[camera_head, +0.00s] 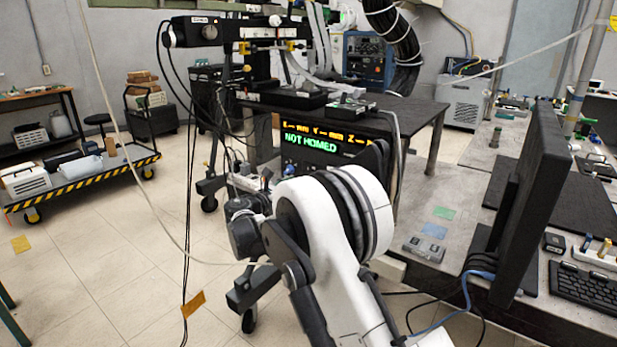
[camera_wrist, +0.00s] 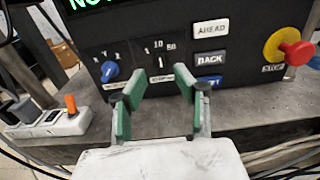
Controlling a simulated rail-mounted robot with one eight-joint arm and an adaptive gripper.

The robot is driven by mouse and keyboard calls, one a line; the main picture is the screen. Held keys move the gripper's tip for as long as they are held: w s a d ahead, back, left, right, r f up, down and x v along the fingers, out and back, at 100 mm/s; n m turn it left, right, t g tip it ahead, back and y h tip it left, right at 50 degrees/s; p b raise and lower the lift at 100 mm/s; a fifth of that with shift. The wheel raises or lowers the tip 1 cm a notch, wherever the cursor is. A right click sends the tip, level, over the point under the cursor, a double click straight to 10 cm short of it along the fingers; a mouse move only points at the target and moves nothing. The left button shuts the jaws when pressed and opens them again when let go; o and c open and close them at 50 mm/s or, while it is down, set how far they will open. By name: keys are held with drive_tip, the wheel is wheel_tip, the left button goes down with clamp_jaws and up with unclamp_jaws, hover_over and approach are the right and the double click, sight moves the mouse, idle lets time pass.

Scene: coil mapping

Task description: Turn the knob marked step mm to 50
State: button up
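The black control panel (camera_wrist: 190,12) fills the top of the wrist view. On it a dark step knob (camera_wrist: 160,63) sits below the marks 1, 10 and 50. Its pale pointer line appears to point up, towards 10. A blue knob (camera_wrist: 109,71) with axis letters above it is to its left. My gripper (camera_wrist: 160,90) is open, its green-padded fingers on either side of the step knob's lower area in the picture, with nothing between them. I cannot tell whether the fingertips touch the panel.
AHEAD (camera_wrist: 211,29) and BACK (camera_wrist: 209,58) buttons, and a blue button (camera_wrist: 212,82) partly behind the right finger, are close by. A red STOP button (camera_wrist: 297,53) is at right. A power strip (camera_wrist: 52,124) lies at left. A monitor (camera_head: 535,200) stands right of my arm.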

drive_tip(key=x, duration=0.7)
drive_tip(key=shift+w+b, duration=0.3)
drive_tip(key=shift+d, duration=0.15)
clamp_jaws()
